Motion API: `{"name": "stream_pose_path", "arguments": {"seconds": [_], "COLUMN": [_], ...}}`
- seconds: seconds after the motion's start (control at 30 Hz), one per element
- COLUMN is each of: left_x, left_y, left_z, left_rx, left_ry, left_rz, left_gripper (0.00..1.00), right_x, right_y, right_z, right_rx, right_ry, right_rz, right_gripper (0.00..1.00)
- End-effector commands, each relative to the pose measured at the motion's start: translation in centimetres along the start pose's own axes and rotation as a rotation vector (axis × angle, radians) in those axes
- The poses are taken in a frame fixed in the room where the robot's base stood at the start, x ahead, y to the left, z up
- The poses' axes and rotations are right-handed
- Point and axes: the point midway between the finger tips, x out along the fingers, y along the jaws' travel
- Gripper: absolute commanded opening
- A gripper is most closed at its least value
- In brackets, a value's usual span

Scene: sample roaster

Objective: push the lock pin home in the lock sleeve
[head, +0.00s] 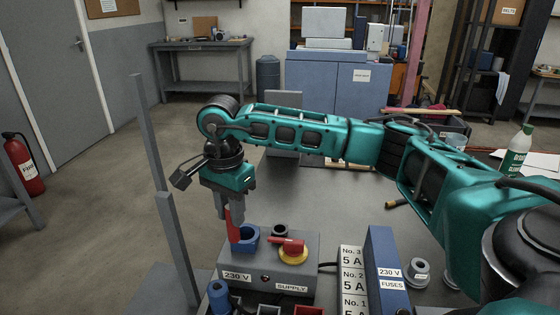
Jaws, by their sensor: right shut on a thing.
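The supply box (268,270) is grey, labelled 230 V and SUPPLY, at the bottom centre of the head view. A blue sleeve (250,234) stands on its top left; I take it for the lock sleeve. My right gripper (232,212) points down over it, shut on a slim red pin (233,226), which looks like the lock pin. The pin is about upright, and its lower end is at the blue sleeve. I cannot tell how deep it sits inside. My left gripper is not in view.
A red handle on a yellow disc (292,252) and a dark round collar (280,230) are right of the sleeve. A blue 230 V FUSES box (383,268) and white 5 A labelled blocks (352,280) stand farther right. A grey upright post (172,220) rises at left.

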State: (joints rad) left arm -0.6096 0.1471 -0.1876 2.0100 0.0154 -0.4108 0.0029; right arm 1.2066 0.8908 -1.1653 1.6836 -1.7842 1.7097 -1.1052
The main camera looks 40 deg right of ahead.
Motion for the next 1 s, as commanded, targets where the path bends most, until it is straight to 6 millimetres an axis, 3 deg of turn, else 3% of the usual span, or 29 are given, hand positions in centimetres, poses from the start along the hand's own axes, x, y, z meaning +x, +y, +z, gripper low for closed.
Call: {"name": "stream_pose_path", "arguments": {"seconds": [0.03, 0.3, 0.5, 0.7, 1.0], "left_x": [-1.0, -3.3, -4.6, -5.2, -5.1], "left_y": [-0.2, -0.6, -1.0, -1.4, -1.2], "left_z": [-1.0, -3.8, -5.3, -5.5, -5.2], "left_rx": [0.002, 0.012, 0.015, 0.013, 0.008], "left_ry": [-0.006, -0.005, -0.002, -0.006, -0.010], "left_rz": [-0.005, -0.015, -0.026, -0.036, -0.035], "left_gripper": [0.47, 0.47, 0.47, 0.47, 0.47], "right_x": [-0.9, -1.1, -1.1, -0.9, -0.7], "right_y": [0.0, 0.8, 2.0, 2.7, 2.8], "right_z": [-1.2, -7.2, -11.1, -13.1, -13.3], "right_rx": [0.123, 0.790, 1.194, 1.396, 1.427], "right_ry": [0.001, 0.003, 0.003, 0.000, 0.000], "right_rz": [0.004, 0.004, 0.002, 0.000, -0.001], "right_gripper": [0.00, 0.00, 0.00, 0.00, 0.00]}}
